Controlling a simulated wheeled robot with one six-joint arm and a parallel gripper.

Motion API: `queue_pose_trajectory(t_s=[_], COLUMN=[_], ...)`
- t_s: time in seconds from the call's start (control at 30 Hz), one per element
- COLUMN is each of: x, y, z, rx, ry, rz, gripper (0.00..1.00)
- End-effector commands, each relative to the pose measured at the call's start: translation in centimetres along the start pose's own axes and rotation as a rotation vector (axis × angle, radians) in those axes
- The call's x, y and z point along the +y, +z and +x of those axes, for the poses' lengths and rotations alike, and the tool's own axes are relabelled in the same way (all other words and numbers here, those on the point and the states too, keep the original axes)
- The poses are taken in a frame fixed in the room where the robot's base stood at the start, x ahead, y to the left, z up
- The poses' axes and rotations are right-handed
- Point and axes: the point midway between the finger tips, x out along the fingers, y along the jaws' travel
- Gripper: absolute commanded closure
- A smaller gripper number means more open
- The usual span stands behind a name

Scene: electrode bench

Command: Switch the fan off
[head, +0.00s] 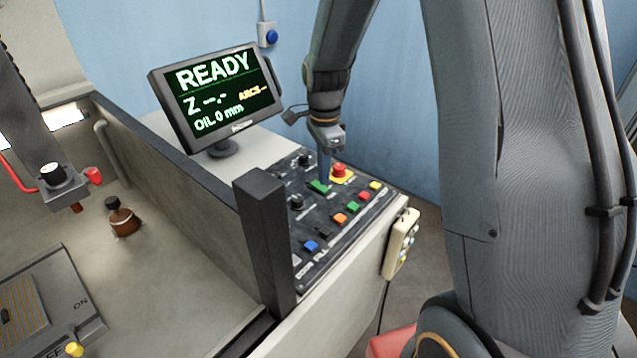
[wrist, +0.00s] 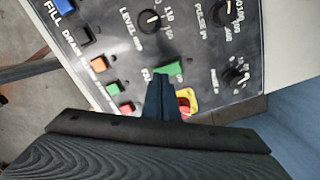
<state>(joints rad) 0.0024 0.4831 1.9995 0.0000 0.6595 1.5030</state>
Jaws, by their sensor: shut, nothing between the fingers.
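My gripper (head: 324,180) is shut and empty, pointing down over the sloped black control panel (head: 277,236). Its fingertips are at the edge of a wide green switch (head: 318,187); I cannot tell whether they touch it. In the wrist view the shut fingers (wrist: 160,85) cover part of that green switch (wrist: 170,68) and most of the label beside it, of which only the first letters show. A row of small coloured buttons runs along the panel's edge, with a green button (head: 352,207) among them. No label reading "fan" is legible.
A red emergency stop (head: 339,171) on a yellow base stands close beside my gripper. Black knobs (head: 296,201) sit on the panel. A monitor (head: 220,97) reading READY stands behind it. A dark post (head: 265,240) rises at the panel's left. A pendant (head: 401,243) hangs at the right side.

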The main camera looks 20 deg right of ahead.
Motion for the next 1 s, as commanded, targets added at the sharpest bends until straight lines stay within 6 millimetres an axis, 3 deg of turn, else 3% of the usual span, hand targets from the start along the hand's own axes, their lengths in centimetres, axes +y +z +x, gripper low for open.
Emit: queue_pose_trajectory(t_s=[0.63,1.0], x=[0.0,0.0], y=[0.0,0.0], z=[-4.9,-5.1], rx=[0.000,0.000], ry=[0.000,0.000], rz=[0.000,0.000], gripper=[1.00,1.00])
